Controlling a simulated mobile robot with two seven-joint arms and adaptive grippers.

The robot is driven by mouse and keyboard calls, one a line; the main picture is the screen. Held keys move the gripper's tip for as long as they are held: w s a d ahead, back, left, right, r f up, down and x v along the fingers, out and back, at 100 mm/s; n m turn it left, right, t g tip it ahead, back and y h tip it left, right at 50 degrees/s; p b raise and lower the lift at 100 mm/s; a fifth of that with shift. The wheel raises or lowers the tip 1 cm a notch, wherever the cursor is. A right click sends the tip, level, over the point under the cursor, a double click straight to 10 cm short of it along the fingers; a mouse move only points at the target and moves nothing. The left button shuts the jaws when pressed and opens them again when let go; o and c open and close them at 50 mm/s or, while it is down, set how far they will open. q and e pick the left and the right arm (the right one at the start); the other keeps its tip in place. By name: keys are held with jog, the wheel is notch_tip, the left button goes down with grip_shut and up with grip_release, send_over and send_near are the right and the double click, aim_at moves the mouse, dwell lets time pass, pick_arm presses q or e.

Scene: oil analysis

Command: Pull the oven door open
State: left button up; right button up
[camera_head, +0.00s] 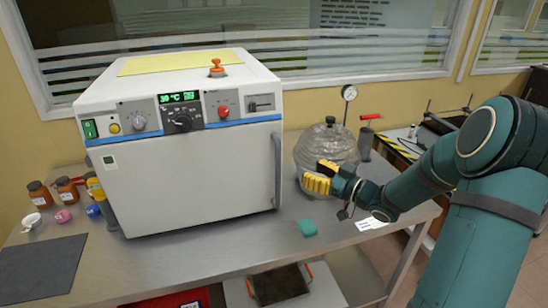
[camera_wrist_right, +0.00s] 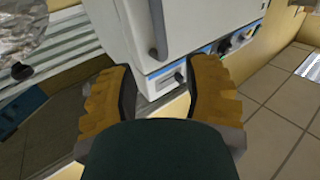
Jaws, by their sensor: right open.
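The white oven (camera_head: 165,85) stands on the bench, with a green display reading 30 °C. Its front door (camera_head: 190,180) looks shut. The grey vertical handle (camera_head: 277,170) is at the door's right edge. My right gripper (camera_head: 312,177), with yellow finger pads, is to the right of the handle and apart from it, in front of the foil-wrapped vessel. In the right wrist view its fingers (camera_wrist_right: 158,95) are spread, with nothing between them. That view shows the oven turned over, with the handle (camera_wrist_right: 157,35) beyond the fingertips. My left gripper is out of view.
The foil-wrapped round vessel (camera_head: 335,145) with a gauge stands right of the oven. Brown bottles (camera_head: 68,190) and small jars stand at the left. A dark mat (camera_head: 40,268) and a small green block (camera_head: 307,228) lie on the bench (camera_head: 240,250). The bench before the door is mostly clear.

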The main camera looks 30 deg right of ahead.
jog(key=x, duration=1.2)
jog(key=shift+b, duration=0.4)
jog(key=shift+w+a, duration=0.1)
grip_shut()
